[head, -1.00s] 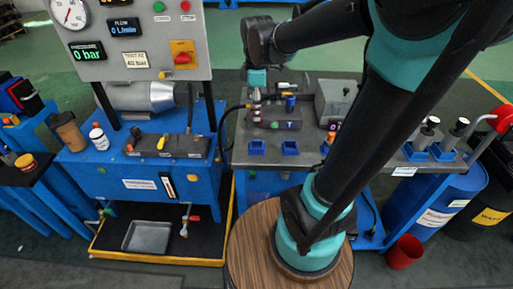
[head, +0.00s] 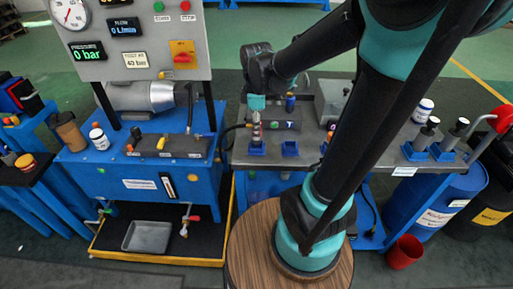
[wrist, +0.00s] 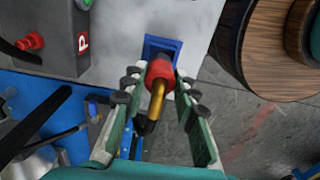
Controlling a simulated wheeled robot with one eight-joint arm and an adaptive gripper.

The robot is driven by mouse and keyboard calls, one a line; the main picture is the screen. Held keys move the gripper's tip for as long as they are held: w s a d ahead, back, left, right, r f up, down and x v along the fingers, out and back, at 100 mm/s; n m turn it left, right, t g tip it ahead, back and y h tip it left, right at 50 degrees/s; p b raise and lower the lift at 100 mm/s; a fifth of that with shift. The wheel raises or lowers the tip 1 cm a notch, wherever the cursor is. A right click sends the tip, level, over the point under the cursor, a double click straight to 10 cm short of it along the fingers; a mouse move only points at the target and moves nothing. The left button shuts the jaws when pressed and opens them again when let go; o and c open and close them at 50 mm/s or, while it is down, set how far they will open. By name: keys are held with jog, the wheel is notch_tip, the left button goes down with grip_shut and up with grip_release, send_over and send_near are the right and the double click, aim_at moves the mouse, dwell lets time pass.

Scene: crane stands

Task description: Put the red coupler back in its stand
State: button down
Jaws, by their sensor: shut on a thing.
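My gripper (wrist: 160,84) is shut on the red coupler (wrist: 160,72), which has a red collar and a brass-coloured stem. In the head view, my gripper (head: 257,103) points down and the coupler (head: 256,128) hangs upright below it, silvery with red. It is directly over the left blue stand (head: 256,150) on the grey bench top. The blue stand (wrist: 162,44) also shows in the wrist view, partly hidden behind the red collar. I cannot tell whether the coupler's lower end is inside the stand or just above it.
A second, empty-looking blue stand (head: 290,149) is just to the right. A grey block with a green fitting (head: 274,125) stands close behind. Its red fitting (wrist: 30,41) shows in the wrist view. A round wooden top (head: 243,240) lies in front of the bench.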

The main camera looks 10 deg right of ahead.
dwell(0.3)
jog(key=shift+f, duration=1.4)
jog(key=c, duration=1.1)
grip_release()
jog(key=shift+r, duration=2.45)
notch_tip(320, 180, up, 12)
